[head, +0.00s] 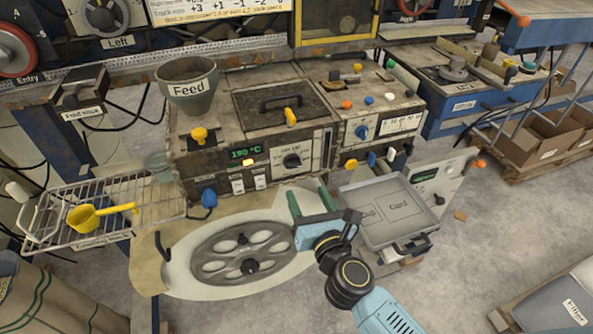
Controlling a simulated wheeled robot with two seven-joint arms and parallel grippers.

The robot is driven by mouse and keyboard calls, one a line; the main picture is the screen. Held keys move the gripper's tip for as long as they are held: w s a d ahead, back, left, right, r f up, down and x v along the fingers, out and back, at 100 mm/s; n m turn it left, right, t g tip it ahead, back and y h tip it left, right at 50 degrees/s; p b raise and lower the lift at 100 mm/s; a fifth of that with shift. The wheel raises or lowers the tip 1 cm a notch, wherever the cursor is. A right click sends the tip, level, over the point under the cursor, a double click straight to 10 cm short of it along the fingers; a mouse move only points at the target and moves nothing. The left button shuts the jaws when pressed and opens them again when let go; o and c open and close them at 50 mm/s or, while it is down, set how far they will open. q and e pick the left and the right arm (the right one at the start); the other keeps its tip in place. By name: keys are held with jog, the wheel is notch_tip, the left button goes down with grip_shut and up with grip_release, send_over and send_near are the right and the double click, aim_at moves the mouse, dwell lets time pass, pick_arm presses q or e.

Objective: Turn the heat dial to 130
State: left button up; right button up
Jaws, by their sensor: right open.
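The machine's control face shows a green display (245,152) that appears to read 190 °C. A black round dial (291,161) sits to the right of it on a pale panel; its markings are too small to read, so I cannot tell its setting. My right gripper (308,197) reaches in from the lower right. Its two green fingers are spread apart and empty, pointing toward the machine. In the picture they are just below the black dial, apart from it. My left gripper is not in view.
A blue dial (362,131) sits on the neighbouring unit beside a scale. A grey Feed hopper (191,88) stands at the back left. A wire rack (160,205) holds a yellow scoop (84,219).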

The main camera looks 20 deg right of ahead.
aim_at(293, 163)
jog(key=w, duration=0.8)
jog(key=shift+w+a, duration=0.15)
jog(key=c, duration=1)
